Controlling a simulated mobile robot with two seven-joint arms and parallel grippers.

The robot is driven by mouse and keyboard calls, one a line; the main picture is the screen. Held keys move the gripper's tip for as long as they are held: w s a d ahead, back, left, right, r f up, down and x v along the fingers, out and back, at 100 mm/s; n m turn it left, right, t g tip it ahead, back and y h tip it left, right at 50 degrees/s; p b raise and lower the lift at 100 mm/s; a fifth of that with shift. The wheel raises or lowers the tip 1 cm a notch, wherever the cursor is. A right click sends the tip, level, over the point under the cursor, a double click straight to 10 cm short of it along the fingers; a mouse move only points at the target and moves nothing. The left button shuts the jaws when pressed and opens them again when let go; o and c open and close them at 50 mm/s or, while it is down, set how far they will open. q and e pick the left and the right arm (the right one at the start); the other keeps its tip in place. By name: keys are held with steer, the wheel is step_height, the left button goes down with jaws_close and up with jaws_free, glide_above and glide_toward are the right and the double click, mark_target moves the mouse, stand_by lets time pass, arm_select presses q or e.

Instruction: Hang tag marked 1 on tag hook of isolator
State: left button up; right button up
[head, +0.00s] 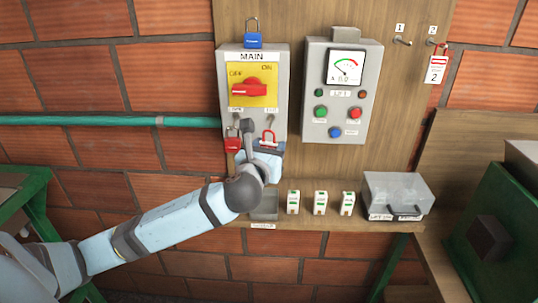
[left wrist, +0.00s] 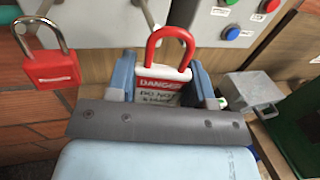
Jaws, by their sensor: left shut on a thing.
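My left gripper (head: 268,152) is shut on a white tag with a red header reading DANGER (left wrist: 160,88) and a red loop on top (left wrist: 172,40). The number on this tag cannot be read. In the head view the red loop (head: 268,138) shows just below the right-hand hook (head: 270,123) of the isolator (head: 238,110), a grey box marked MAIN. The loop appears apart from the hook, though depth is hard to judge. A red padlock (head: 232,145) hangs at the left-hand hook; it also shows in the left wrist view (left wrist: 50,68). My right gripper is out of view.
A tag marked 2 (head: 436,70) hangs on the board's hook 2; hook 1 (head: 402,41) is bare. A control box with a meter (head: 343,95) stands right of the isolator. Below are a shelf with several small blocks (head: 320,202) and a grey metal box (head: 398,193).

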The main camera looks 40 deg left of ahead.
arm_select(q)
steer(key=shift+w+a+f+b, duration=0.15)
steer(key=shift+w+a+b, duration=0.4)
steer(key=shift+w, duration=0.25)
steer(key=shift+w+a+f+b, duration=0.1)
steer(key=shift+w+a+b, duration=0.3)
steer(key=shift+w+b, duration=0.25)
steer(key=shift+w+a+f+p, duration=0.2)
steer(key=shift+w+p, duration=0.15)
steer(key=shift+p, duration=0.05)
steer(key=shift+w+a+f+p, duration=0.15)
steer(key=shift+w+p, duration=0.2)
steer(key=o, duration=1)
